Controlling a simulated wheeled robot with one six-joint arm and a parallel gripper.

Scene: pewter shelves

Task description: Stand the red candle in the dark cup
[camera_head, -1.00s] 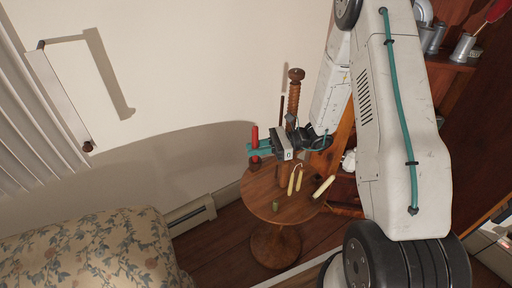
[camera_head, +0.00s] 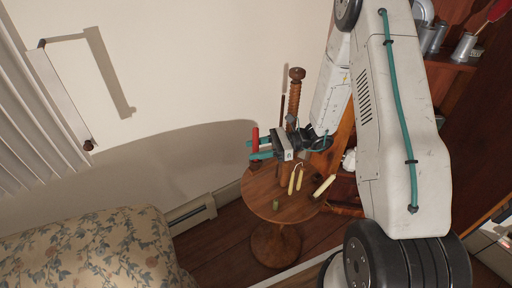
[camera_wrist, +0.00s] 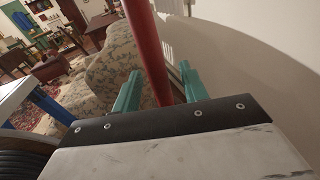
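The red candle (camera_head: 255,137) stands roughly upright above the left edge of the small round table. The dark cup (camera_head: 255,164) is small and sits on the table directly below it. The candle's lower end is hidden behind a finger, so I cannot see clearly how it sits in the cup. My gripper (camera_head: 260,149) is level, with its two teal fingers spread apart around the candle. In the wrist view, the candle (camera_wrist: 150,50) passes between the fingers with a gap on each side, so the gripper is open.
A turned wooden post (camera_head: 294,98) rises behind my gripper. A floral sofa (camera_head: 90,250) stands at lower left.

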